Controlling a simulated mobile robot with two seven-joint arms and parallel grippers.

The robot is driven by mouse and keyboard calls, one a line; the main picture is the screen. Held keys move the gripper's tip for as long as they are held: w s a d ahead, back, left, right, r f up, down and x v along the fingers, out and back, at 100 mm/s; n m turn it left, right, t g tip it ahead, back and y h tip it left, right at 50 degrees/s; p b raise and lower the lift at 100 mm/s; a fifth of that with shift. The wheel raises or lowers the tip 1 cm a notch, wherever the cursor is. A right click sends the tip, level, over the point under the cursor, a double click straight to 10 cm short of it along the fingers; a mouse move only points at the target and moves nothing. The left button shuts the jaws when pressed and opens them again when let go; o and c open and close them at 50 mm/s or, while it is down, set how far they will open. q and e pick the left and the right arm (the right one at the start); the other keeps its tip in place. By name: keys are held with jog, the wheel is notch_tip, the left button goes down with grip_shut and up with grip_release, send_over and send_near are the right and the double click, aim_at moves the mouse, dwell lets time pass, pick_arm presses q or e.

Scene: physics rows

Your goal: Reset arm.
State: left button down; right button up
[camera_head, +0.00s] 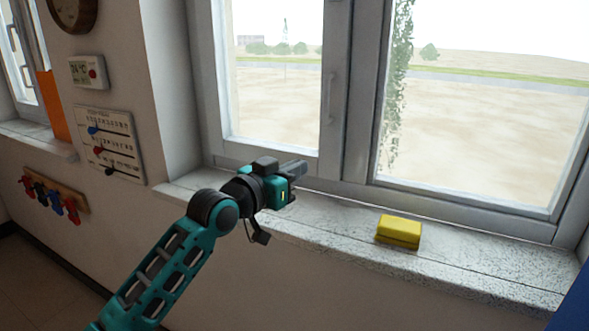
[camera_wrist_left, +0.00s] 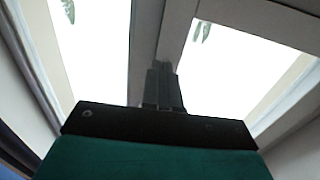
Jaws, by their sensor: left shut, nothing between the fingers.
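My left arm comes in from the lower left in the head view, teal and dark grey. Its gripper (camera_head: 294,169) is raised in front of the window, near the sill's left part. The fingers are shut with nothing between them. In the left wrist view the closed fingers (camera_wrist_left: 162,86) point toward the window frame. My right gripper does not show in either view.
A yellow block-like object (camera_head: 398,231) lies on the speckled window sill (camera_head: 340,225), right of the gripper and apart from it. The window frame (camera_head: 338,95) stands close behind. A wall panel with sliders (camera_head: 110,145), a thermostat (camera_head: 88,72) and a hook rack (camera_head: 53,195) are at the left.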

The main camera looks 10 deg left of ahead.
pick_arm(q)
jog(key=s+a+f+n+g+y, duration=0.1)
jog(key=s+a+f+y, duration=0.1)
jog(key=s+f, duration=0.65)
jog(key=s+a+f+n+g+y, duration=0.1)
jog(key=s+a+f+y, duration=0.3)
jog(key=f, duration=0.7)
jog(key=s+a+f+n, duration=0.1)
jog(key=s+f+n, duration=0.1)
jog(key=s+f, duration=0.7)
jog(key=s+a+f+g+y, duration=0.1)
jog(key=s+a+f+g, duration=0.1)
jog(key=s+f, duration=0.5)
jog(key=s+a, duration=0.1)
jog(key=s, duration=0.2)
jog(key=shift+s+a+f+y, duration=0.2)
jog(key=shift+a+f+y, duration=0.15)
jog(key=shift+y, duration=0.05)
